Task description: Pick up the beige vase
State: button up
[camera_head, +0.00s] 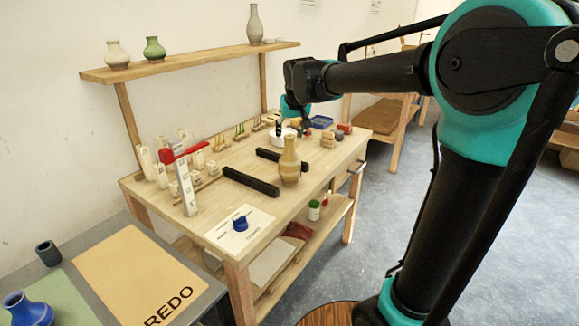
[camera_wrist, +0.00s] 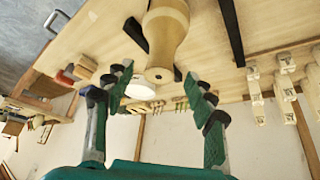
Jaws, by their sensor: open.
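The beige vase (camera_head: 289,162) stands upright on the wooden workbench (camera_head: 214,186), near its front edge in the head view. It has a rounded body and a narrower neck. In the wrist view the vase (camera_wrist: 166,35) appears upside down, its mouth end pointing toward my gripper (camera_wrist: 158,118). My gripper is open and empty, its two fingers spread to either side below the vase's mouth in that picture. In the head view my gripper (camera_head: 298,118) is behind the vase and partly hard to make out.
Two black bars (camera_head: 250,182) lie beside the vase. A white card with a small blue vase (camera_head: 240,223) is at the front. A white bowl (camera_head: 282,133) and small parts stand behind. A shelf (camera_head: 190,63) holds three vases. A grey table (camera_head: 197,284) stands at front left.

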aim_at(290, 137)
jog(key=shift+x, duration=2.9)
jog(key=shift+c, duration=0.4)
grip_shut()
